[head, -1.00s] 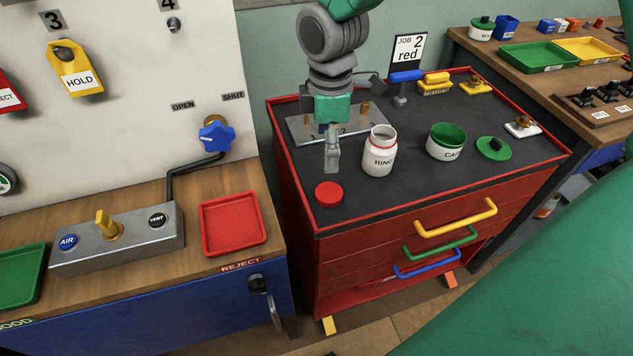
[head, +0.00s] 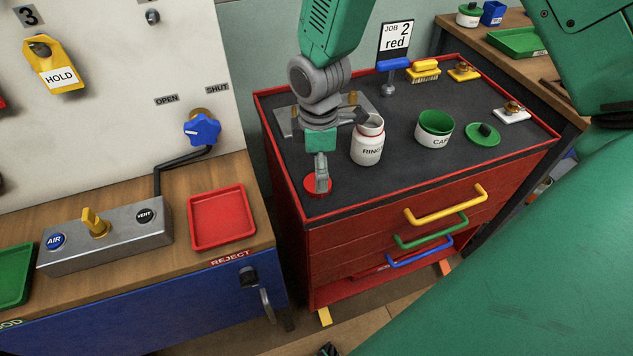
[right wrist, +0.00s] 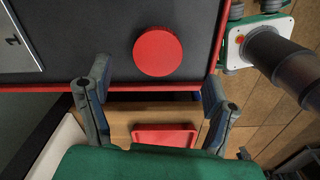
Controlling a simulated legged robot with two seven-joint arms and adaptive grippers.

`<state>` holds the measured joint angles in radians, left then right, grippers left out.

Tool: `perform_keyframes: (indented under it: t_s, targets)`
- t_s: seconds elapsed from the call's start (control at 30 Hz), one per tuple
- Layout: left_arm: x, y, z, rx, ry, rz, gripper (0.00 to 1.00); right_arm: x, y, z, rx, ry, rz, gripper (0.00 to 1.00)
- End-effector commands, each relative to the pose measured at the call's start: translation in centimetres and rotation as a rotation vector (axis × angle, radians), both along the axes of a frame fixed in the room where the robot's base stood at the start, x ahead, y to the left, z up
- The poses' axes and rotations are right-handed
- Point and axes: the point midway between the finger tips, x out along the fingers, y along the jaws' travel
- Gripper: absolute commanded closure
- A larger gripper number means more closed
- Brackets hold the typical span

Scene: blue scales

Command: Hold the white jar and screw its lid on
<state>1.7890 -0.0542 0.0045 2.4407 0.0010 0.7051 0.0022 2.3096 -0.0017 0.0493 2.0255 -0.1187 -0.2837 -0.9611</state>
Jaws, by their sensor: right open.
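The white jar (head: 367,150), with a red band at its neck and the label RING, stands upright and uncapped on the dark cart top. The red lid (head: 311,187) lies flat near the cart's front left corner, apart from the jar. It shows whole as a red disc in the right wrist view (right wrist: 158,52). My right gripper (head: 322,187) points down over the lid and partly covers it in the head view. In the right wrist view its two fingers (right wrist: 158,98) are spread wide with nothing between them. My left gripper is not in view.
A white pot labelled CAP (head: 434,137) and a green lid (head: 483,135) stand right of the jar. A metal plate with pegs (head: 287,123) lies behind the gripper. The cart has a raised red rim (head: 420,187). A red tray (head: 221,245) is on the bench at left.

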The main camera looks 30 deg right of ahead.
Motion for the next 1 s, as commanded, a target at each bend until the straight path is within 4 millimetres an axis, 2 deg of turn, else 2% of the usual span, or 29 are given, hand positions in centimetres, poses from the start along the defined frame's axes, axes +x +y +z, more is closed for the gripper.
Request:
perform_keyframes:
  t_s: [0.23, 0.53, 0.93, 0.97, 1.0]
  targets:
    - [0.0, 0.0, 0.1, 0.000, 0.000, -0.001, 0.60, 0.1, 0.2, -0.5, -0.003, 0.000, 0.001, 0.24]
    - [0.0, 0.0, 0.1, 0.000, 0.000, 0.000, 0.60, 0.4, 0.2, -4.7, -0.003, 0.003, 0.000, 0.24]
    - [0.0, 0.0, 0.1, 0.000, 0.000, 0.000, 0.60, 0.5, 0.2, -5.1, -0.001, 0.000, 0.001, 0.24]
    - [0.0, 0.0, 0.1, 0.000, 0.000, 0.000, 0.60, 0.5, 0.2, -5.1, -0.001, 0.000, 0.001, 0.28]
    - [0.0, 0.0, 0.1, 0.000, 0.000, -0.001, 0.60, 0.5, 0.2, -5.1, -0.003, -0.001, 0.001, 0.42]
